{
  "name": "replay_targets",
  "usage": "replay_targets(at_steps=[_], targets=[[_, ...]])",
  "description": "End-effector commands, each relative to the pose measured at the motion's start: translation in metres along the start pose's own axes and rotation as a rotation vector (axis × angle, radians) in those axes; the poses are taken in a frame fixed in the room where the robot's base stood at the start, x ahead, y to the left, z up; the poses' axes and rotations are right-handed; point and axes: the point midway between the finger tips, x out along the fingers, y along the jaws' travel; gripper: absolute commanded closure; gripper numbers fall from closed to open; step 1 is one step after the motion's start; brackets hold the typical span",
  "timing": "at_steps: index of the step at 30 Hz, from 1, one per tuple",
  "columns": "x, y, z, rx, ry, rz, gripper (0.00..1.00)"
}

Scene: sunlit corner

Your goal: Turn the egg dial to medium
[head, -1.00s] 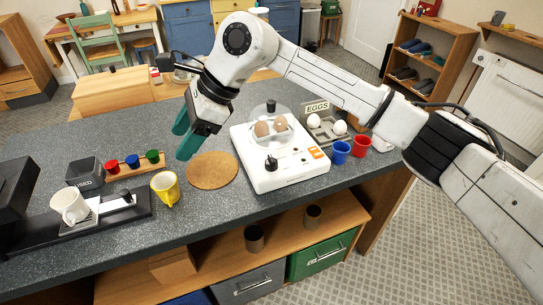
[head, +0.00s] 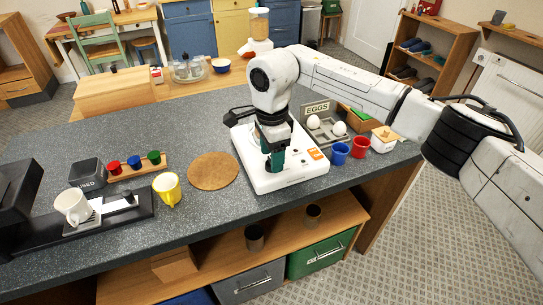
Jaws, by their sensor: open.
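The egg cooker (head: 305,180) is a white, flat box on the grey counter, with small markings and an orange label on its top. My gripper (head: 274,164) points down over the front left of its top, with teal fingers low around the spot of the black egg dial. The dial is mostly hidden by the fingers, so I cannot tell its setting or whether the fingers touch it. My gripper is open. My wrist hides the brown eggs and the cooker's clear lid.
A blue cup (head: 340,153) and a red cup (head: 361,147) stand close on the right. White eggs (head: 339,128) sit behind by the EGGS sign (head: 316,107).

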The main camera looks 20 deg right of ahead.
Motion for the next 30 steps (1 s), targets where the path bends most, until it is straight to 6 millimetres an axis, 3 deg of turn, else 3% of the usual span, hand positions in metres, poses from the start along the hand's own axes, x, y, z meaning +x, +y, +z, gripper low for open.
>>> replay_targets(at_steps=[6, 15, 30], targets=[[0.017, 0.000, 0.001, -0.001, -0.001, 0.001, 0.39], [0.019, 0.000, 0.001, -0.001, -0.001, 0.000, 0.39], [0.018, 0.000, 0.001, -0.001, -0.001, 0.000, 0.87]])
